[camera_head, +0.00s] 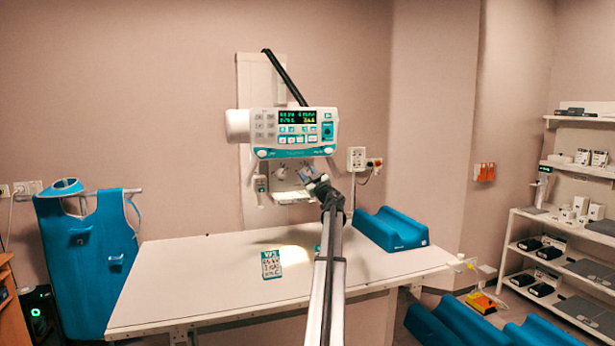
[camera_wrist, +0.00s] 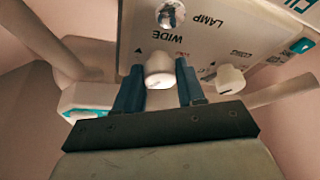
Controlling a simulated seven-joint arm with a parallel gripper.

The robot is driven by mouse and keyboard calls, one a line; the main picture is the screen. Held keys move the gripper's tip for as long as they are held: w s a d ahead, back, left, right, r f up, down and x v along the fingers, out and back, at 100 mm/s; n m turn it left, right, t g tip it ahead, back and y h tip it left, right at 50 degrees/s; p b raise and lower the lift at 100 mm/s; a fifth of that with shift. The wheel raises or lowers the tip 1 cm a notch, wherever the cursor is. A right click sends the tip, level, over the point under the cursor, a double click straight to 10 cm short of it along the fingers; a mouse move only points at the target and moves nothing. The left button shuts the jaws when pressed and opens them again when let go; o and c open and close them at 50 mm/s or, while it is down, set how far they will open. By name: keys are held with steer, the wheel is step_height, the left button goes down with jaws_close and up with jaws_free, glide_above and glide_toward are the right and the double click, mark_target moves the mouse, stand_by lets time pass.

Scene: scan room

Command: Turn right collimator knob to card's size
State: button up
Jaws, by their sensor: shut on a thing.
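The collimator (camera_head: 290,186) hangs under the tube head's control panel (camera_head: 291,132), above the table. In the wrist view its panel is turned over, with the words LAMP and WIDE. A white knob (camera_wrist: 160,70) below WIDE sits between the two blue fingers of my gripper (camera_wrist: 159,86), which is shut on it. A second white knob (camera_wrist: 229,79) is to the right in that view, clear of the fingers. In the head view my gripper (camera_head: 315,183) is at the collimator's right side and hides the held knob. The card (camera_head: 271,264), white and teal, lies on the table; its lines are too small to read surely.
The white table (camera_head: 200,285) is mostly bare. A blue cradle-shaped pad (camera_head: 390,229) lies at its back right. A blue apron (camera_head: 88,255) hangs at left. Shelves (camera_head: 575,222) stand at right. A wall box (camera_head: 356,159) is right of the collimator.

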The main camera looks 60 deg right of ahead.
steer(key=n+y, duration=0.1)
steer(key=n, duration=0.2)
steer(key=n+y, duration=0.2)
steer(key=n, duration=0.1)
steer(key=shift+s+d+r, duration=0.1)
steer(key=shift+n, duration=0.5)
steer(key=o, duration=1)
steer(key=shift+o, duration=0.2)
steer(key=v, duration=1.3)
steer(key=shift+s, duration=0.35)
